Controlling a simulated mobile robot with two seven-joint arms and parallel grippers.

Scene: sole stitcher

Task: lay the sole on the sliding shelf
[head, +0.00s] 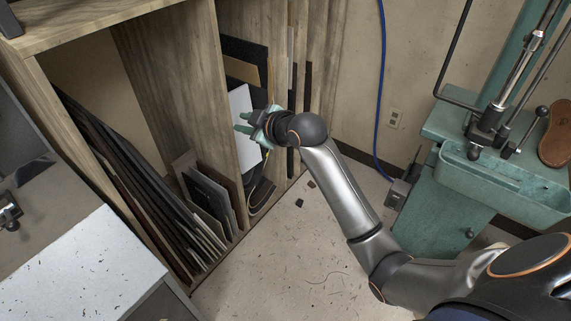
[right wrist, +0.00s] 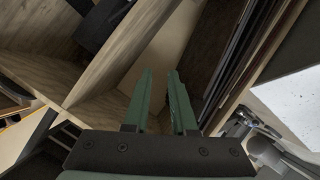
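A brown shoe sole (head: 556,138) lies at the right edge of the head view, on the green machine (head: 455,185); its right part is cut off. My right gripper (head: 243,122) is far to the left of it, at the mouth of the wooden rack, in front of a white sheet. Its two green fingers are apart, with a gap and nothing between them; the fingers also show in the right wrist view (right wrist: 160,85). I cannot tell which surface is the sliding shelf. My left gripper is not in view.
The wooden rack (head: 160,75) holds dark boards (head: 130,175) and upright sheets. A pale speckled worktop (head: 80,270) is at lower left. A green trough (head: 500,180) fronts the machine. A blue hose (head: 383,90) hangs on the wall. The floor between is mostly open, with small scraps.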

